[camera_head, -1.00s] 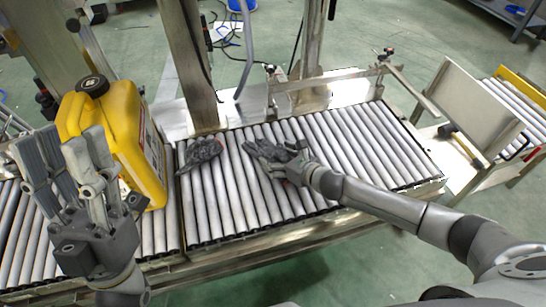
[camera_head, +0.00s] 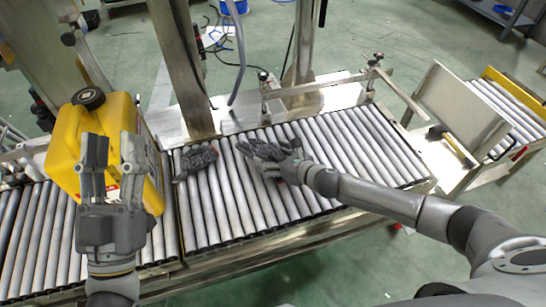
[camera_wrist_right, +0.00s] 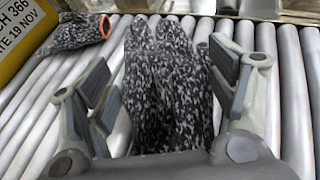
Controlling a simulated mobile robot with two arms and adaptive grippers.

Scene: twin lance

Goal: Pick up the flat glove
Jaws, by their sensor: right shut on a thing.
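A dark grey speckled glove (camera_head: 258,150) lies spread out on the roller conveyor. My right gripper (camera_wrist_right: 165,88) is shut on this flat glove, which fills the space between its fingers in the right wrist view (camera_wrist_right: 165,60). In the head view the right gripper (camera_head: 283,160) partly covers the glove's near end. A second, more bunched glove (camera_head: 193,160) lies to its left, apart from the gripper. It shows an orange-edged cuff in the right wrist view (camera_wrist_right: 78,32). My left gripper (camera_head: 113,160) is open and empty, in front of the yellow canister.
A yellow canister (camera_head: 65,155) with a black cap stands on the conveyor (camera_head: 330,150) at the left. A metal post (camera_head: 183,70) rises behind the bunched glove, and a guide rail (camera_head: 315,86) runs along the back. The rollers right of the flat glove are clear.

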